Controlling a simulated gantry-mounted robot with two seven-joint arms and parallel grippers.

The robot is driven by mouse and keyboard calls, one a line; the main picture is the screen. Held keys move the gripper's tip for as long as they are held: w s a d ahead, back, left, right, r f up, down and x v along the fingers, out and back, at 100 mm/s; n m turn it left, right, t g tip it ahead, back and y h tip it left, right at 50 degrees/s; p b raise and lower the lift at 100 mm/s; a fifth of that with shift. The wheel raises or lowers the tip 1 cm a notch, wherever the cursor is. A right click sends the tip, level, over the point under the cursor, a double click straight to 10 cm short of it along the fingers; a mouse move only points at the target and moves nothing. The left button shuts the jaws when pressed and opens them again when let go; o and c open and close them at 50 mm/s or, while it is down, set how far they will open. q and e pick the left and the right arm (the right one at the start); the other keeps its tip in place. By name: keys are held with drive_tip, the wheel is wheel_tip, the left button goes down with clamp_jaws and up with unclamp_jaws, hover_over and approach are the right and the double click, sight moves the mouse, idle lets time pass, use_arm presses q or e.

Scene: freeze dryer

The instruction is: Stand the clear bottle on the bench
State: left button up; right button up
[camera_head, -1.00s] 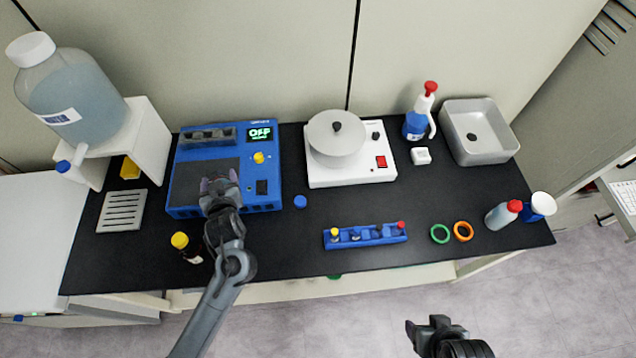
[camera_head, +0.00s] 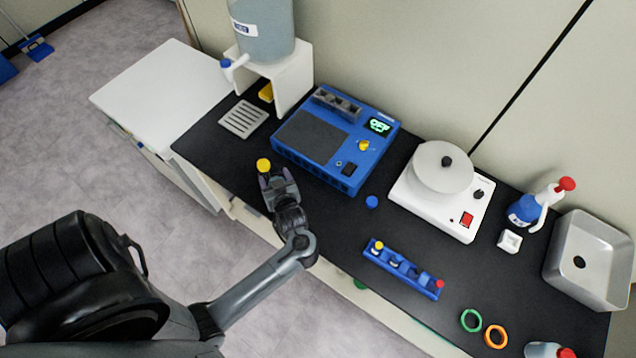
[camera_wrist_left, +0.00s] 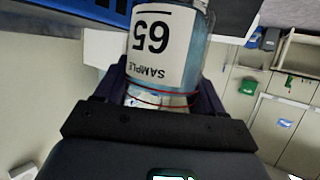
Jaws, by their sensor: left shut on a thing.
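My left gripper (camera_head: 278,184) is over the front left edge of the black bench (camera_head: 340,225). It is shut on a clear bottle (camera_wrist_left: 165,45), which shows best in the left wrist view. The bottle holds pale blue liquid and has a white label reading SAMPLE 65, upside down in that view. Its neck end is hidden by the gripper. My right gripper is out of view.
A blue rack (camera_head: 403,268) sits to the right.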

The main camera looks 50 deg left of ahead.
use_arm(q)
wheel_tip(320, 180, down, 7)
drive_tip(key=shift+d+r+b, duration=0.1)
drive_tip(key=shift+b, duration=0.45)
drive_tip(key=shift+f, duration=0.2)
drive_tip(key=shift+f, duration=0.1)
drive_tip(key=o, duration=1.3)
